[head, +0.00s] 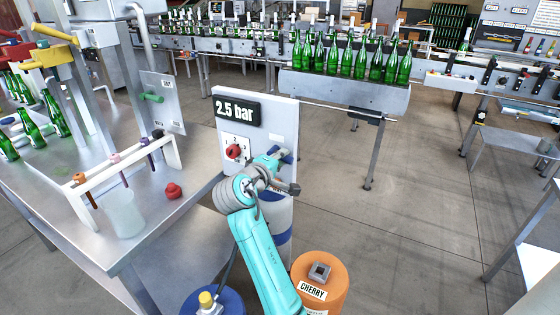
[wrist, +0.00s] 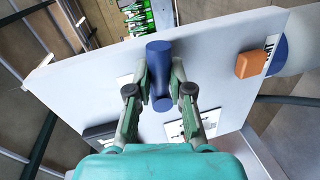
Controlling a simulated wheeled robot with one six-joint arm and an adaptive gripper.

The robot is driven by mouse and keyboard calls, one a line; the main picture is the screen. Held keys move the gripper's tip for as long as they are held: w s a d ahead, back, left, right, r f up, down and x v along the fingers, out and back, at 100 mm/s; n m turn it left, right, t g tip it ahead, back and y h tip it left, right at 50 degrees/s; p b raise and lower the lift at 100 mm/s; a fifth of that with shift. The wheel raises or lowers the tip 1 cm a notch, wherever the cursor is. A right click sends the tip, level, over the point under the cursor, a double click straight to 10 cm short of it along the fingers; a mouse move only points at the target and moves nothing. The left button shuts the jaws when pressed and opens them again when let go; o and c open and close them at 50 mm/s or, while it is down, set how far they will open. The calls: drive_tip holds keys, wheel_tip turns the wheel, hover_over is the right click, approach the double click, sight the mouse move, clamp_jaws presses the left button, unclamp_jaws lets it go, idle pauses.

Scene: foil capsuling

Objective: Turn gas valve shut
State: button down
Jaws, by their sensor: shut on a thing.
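A blue valve handle (wrist: 158,72) stands out from the light grey panel (wrist: 215,60) in the wrist view. It is a rounded bar and lies between the two fingers of my gripper (wrist: 160,85), which is shut on it. In the head view the handle (head: 285,154) shows partly behind my gripper (head: 275,159), at the lower right of the panel (head: 281,118). A black display (head: 236,111) on the panel reads 2.5 bar. A red knob (head: 233,151) sits on a white numbered dial left of my gripper. The handle's base is hidden.
An orange drum (head: 318,275) labelled CHERRY and a blue drum (head: 212,300) stand near my arm. The steel table (head: 150,215) on the left bears a rack, a clear cup and a red knob. A bottle conveyor (head: 345,90) runs behind. Open floor lies right.

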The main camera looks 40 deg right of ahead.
drive_tip(key=shift+r+n+g, duration=0.25)
drive_tip(key=shift+n+g, duration=0.05)
drive_tip(key=shift+n, duration=0.4)
drive_tip(key=c, duration=1)
unclamp_jaws()
drive_tip(key=shift+c, duration=0.2)
drive_tip(key=shift+a, duration=0.1)
drive_tip(key=v, duration=1.2)
drive_tip(key=shift+w, duration=0.1)
